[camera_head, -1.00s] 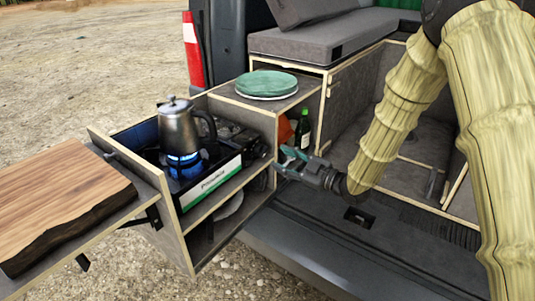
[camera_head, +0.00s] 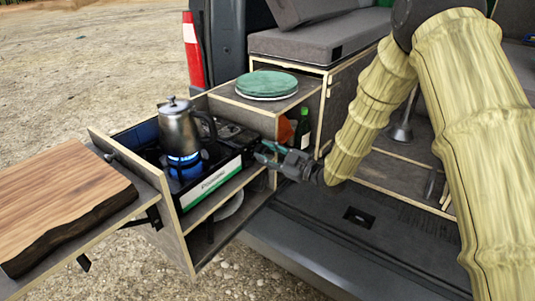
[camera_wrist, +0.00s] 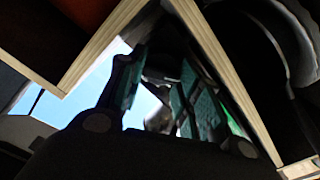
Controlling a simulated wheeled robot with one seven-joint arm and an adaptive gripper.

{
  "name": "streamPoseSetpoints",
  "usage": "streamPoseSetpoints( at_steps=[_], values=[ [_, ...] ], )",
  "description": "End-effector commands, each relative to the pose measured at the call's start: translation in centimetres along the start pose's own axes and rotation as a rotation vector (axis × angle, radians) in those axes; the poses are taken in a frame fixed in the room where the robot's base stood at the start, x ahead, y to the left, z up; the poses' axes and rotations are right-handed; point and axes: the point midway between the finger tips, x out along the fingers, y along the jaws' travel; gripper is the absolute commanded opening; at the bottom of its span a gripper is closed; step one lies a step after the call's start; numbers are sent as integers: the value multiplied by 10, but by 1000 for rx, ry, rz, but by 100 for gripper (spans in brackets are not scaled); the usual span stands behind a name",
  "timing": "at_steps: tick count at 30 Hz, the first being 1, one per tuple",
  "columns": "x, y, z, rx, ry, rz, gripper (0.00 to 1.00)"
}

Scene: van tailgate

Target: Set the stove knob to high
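The camp stove (camera_head: 211,182) sits in the pulled-out drawer, with a white and green label on its front. A steel kettle (camera_head: 179,131) stands on it over a blue flame (camera_head: 184,167). My gripper (camera_head: 260,152) is at the right end of the stove, its teal fingers pointing left toward it. In the wrist view, my gripper (camera_wrist: 158,100) shows its two fingers apart, with a small blurred grey shape between them. I cannot make out the stove knob or its setting; the fingers cover that end of the stove. I cannot tell whether they touch it.
A wooden board (camera_head: 62,200) lies on the side shelf at the left. Green plates (camera_head: 267,84) rest on the cabinet top behind the gripper. Plywood edges surround the gripper in the wrist view.

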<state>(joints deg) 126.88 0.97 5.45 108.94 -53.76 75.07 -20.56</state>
Motion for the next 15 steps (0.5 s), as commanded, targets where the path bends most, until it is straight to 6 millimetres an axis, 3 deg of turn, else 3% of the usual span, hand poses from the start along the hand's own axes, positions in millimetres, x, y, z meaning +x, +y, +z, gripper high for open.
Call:
streamPoseSetpoints(
  at_steps=[8,15],
  values=[
    [-1,1,-1,31,0,1,11],
    [-1,4,-2,243,0,3,11]
  ],
)
